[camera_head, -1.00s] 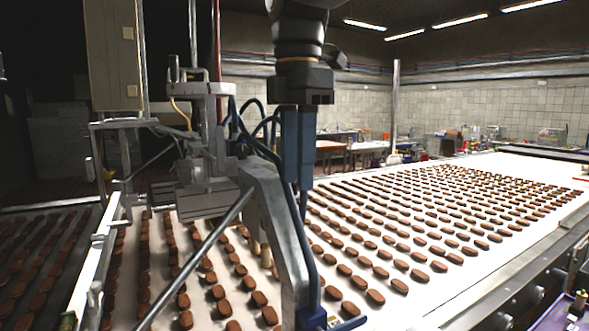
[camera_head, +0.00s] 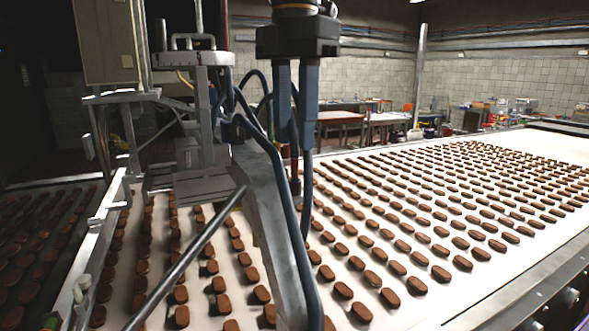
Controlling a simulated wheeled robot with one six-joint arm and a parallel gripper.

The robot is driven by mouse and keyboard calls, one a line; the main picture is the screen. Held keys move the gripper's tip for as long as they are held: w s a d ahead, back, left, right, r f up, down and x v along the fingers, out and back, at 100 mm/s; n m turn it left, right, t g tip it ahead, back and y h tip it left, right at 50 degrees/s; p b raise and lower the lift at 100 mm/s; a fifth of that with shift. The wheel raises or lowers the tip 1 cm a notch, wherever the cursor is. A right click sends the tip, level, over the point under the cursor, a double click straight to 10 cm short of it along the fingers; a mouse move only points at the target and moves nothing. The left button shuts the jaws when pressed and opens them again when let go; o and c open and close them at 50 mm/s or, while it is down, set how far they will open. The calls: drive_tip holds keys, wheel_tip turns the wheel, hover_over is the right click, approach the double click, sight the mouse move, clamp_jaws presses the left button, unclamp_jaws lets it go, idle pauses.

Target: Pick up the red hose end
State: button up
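My gripper (camera_head: 296,143) hangs down from the top of the camera_head view, with two blue-grey fingers spread apart and a gap between them. A thin dark reddish upright piece (camera_head: 295,180) shows below and between the fingertips. It may be the red hose end, but it is too small and dark to be sure. I cannot tell whether the fingers touch it. Dark blue hoses (camera_head: 277,165) loop from the machine on the left and run down close behind and beside the fingers.
A grey metal machine arm (camera_head: 265,215) stands just left of my gripper, with a slanting rod (camera_head: 195,250) in front. Tables (camera_head: 340,116) stand at the back. Open air lies right of the gripper.

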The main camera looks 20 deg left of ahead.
sight(295, 158)
drive_tip(key=shift+w+f+p, duration=0.15)
drive_tip(key=shift+f+p, duration=0.7)
drive_tip(key=shift+f, duration=1.3)
clamp_jaws()
